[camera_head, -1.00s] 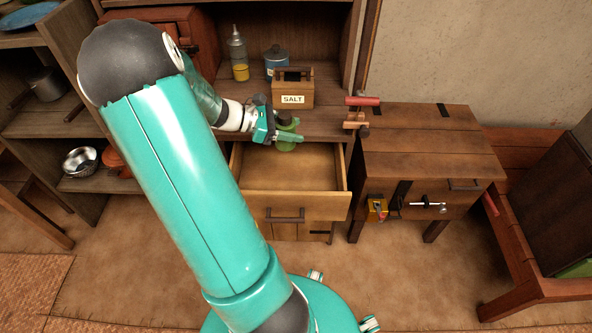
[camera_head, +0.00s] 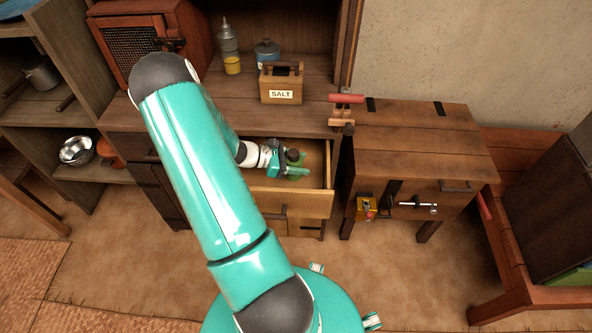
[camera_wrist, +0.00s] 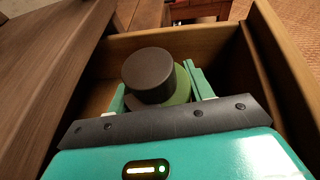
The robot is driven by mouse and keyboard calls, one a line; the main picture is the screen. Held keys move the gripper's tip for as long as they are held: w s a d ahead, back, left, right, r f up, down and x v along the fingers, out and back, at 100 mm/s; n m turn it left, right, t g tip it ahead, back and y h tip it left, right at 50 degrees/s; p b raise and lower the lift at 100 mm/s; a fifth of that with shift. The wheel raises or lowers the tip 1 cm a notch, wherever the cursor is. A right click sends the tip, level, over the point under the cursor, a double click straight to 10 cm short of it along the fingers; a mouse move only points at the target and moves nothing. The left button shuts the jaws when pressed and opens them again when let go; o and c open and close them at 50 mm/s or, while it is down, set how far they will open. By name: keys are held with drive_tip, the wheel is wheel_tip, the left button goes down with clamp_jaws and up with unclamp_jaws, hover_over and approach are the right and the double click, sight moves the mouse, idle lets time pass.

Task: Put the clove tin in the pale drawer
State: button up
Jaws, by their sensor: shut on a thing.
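The clove tin (camera_head: 293,156) is a small green tin with a dark round lid. In the wrist view the tin's lid (camera_wrist: 148,75) shows between my two fingers, with a strip of the green body beside it. My gripper (camera_head: 292,168) is shut on the tin and holds it inside the open pale drawer (camera_head: 300,200). The drawer's wooden walls (camera_wrist: 185,38) surround the tin in the wrist view. The tin's base is hidden, so I cannot tell whether it touches the drawer floor.
A salt box (camera_head: 281,84), a bottle with yellow contents (camera_head: 230,50) and a blue-grey pot (camera_head: 267,52) stand on the counter above the drawer. A wooden chest (camera_head: 424,150) stands to the right. A metal bowl (camera_head: 76,150) sits on the left shelf.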

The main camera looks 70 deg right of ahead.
drive_tip(key=shift+s+a+f, duration=0.1)
drive_tip(key=shift+s+f, duration=0.05)
drive_tip(key=shift+f, duration=2.35)
drive_tip(key=shift+f, duration=0.1)
drive_tip(key=o, duration=1)
drive_tip(key=shift+r, duration=0.2)
drive_tip(key=v, duration=0.7)
drive_tip(key=shift+w, duration=0.3)
